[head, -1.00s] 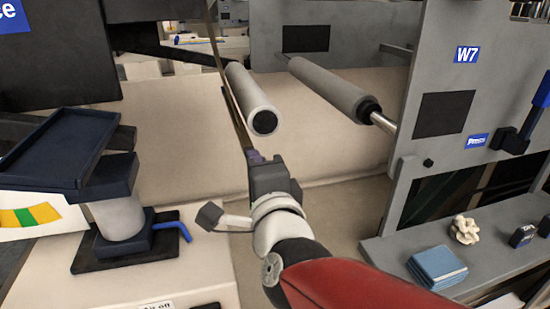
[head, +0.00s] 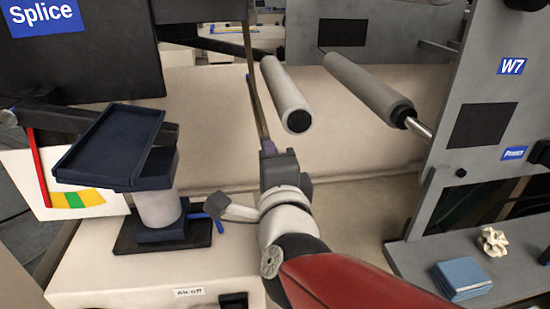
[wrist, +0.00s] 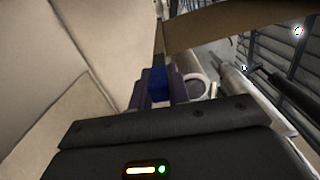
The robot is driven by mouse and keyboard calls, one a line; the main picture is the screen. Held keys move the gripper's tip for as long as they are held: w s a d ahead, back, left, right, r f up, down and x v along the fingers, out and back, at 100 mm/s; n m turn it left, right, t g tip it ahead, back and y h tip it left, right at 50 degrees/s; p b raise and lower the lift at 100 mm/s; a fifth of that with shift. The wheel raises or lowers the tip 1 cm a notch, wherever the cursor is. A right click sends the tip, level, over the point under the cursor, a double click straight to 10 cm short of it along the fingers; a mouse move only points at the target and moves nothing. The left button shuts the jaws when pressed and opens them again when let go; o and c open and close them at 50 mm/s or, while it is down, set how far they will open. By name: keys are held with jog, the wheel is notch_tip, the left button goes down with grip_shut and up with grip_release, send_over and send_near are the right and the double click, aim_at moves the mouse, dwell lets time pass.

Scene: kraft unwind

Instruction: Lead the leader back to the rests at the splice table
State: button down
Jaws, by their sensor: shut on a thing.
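The leader, a narrow brown kraft strip (head: 255,92), shows nearly edge-on in the head view. It runs from my gripper (head: 267,147) up past the left side of a grey roller (head: 287,95). In the wrist view a brown band (wrist: 235,25) crosses the top. My gripper is shut, with a small blue piece (wrist: 159,84) between its purple fingers, at the leader's near end. The exact grip is partly hidden. A dark blue tray-like table (head: 108,143) on a pale post stands left of my gripper, apart from it. I cannot make out the rests.
A "Splice" sign (head: 40,12) is on the dark panel at upper left. A second grey roller (head: 368,88) reaches to the grey W7 frame (head: 470,75) at right. A blue pad (head: 462,278) and a pale knotted object (head: 493,241) lie on the right ledge.

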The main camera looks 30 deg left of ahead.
notch_tip(320, 180, up, 14)
jog(key=p, duration=1.1)
jog(key=shift+r, duration=0.25)
notch_tip(320, 180, up, 22)
jog(key=p, duration=0.2)
dwell(1.1)
jog(key=shift+s+a+r, duration=0.25)
jog(key=shift+s+a, duration=0.6)
jog(key=shift+a, duration=0.3)
jog(key=shift+s+a+r, duration=0.25)
jog(key=shift+s+a, duration=0.55)
jog(key=shift+a, duration=0.4)
